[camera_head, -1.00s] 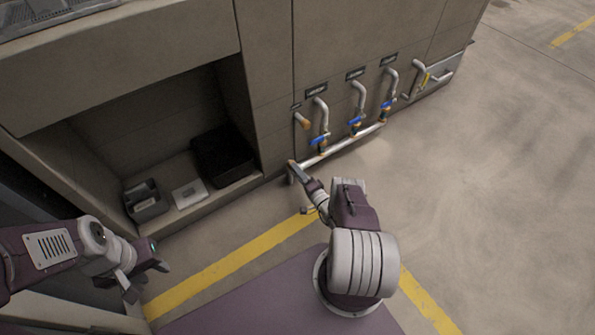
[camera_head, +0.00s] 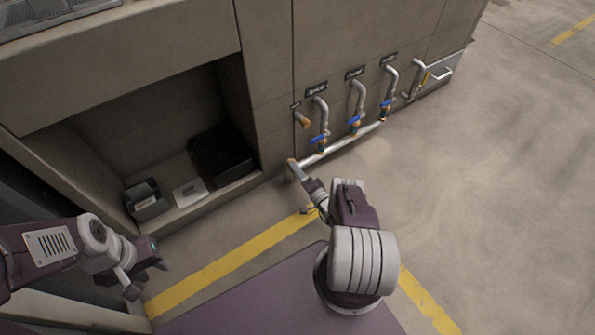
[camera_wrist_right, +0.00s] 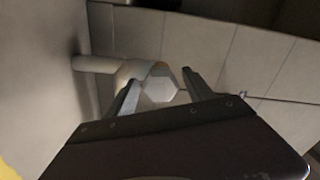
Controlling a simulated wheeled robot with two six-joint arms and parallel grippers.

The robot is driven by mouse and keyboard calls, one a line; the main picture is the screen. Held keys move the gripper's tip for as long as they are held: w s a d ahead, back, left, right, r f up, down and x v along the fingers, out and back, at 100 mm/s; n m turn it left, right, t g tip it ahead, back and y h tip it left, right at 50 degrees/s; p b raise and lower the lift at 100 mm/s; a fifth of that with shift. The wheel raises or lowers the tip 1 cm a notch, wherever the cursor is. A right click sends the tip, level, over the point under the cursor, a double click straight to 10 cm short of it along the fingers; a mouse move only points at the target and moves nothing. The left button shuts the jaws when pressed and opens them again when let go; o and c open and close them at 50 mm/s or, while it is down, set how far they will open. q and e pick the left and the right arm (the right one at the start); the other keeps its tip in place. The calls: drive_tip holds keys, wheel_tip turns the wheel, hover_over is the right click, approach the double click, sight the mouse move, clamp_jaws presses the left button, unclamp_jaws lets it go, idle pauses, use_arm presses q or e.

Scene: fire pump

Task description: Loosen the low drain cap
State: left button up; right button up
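The low drain cap (camera_wrist_right: 159,86) is a pale faceted cap on the end of a pipe elbow in the right wrist view. My right gripper (camera_wrist_right: 162,82) has its two fingers spread, one on each side of the cap. A gap shows between the cap and the right finger; the left finger is close to it, and contact there is unclear. In the head view my right gripper (camera_head: 297,171) is at the left end of the low silver pipe (camera_head: 340,146), hiding the cap. My left gripper (camera_head: 147,279) is empty at the lower left, its fingers apart.
Several pipes with blue valve handles (camera_head: 355,121) rise from the low pipe along the panel. An open recess at left holds a black bin (camera_head: 222,155), a small grey caddy (camera_head: 146,199) and a white card (camera_head: 189,192). The floor at right is clear.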

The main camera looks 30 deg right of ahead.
drive_tip(key=shift+s+r, duration=0.1)
drive_tip(key=shift+s, duration=0.15)
drive_tip(key=s+p, duration=0.4)
drive_tip(key=s, duration=0.4)
drive_tip(key=shift+s+d, duration=0.25)
drive_tip(key=shift+d, duration=0.05)
